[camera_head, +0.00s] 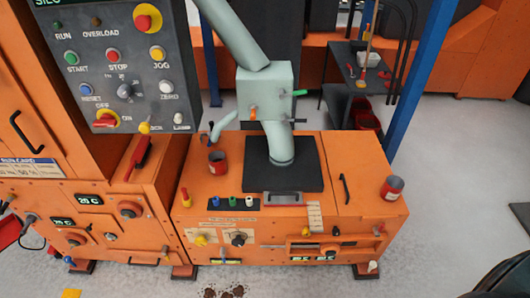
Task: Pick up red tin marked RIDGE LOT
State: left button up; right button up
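Two small red tins stand on top of the orange machine. One tin (217,162) is on the left of the deck, near the pale green spout, and looks open and dark inside. The other tin (392,188) is at the right front corner of the deck and has a pale band on its side. The lettering on both is too small to read, so I cannot tell which is marked RIDGE LOT. Neither of my grippers is seen in this view.
The orange machine deck (350,160) carries a pale green chute (264,90) on a dark plate (255,172). A tall control panel (122,65) rises at left. A blue post (421,75) stands behind the right side. Brown spill (225,292) lies on the floor.

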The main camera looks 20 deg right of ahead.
aim_at(218, 163)
jog(key=i+z, duration=0.35)
jog(key=i+j+z, duration=0.1)
jog(key=z, duration=0.3)
jog(key=i+j+z, duration=0.2)
jog(key=i+z, duration=0.15)
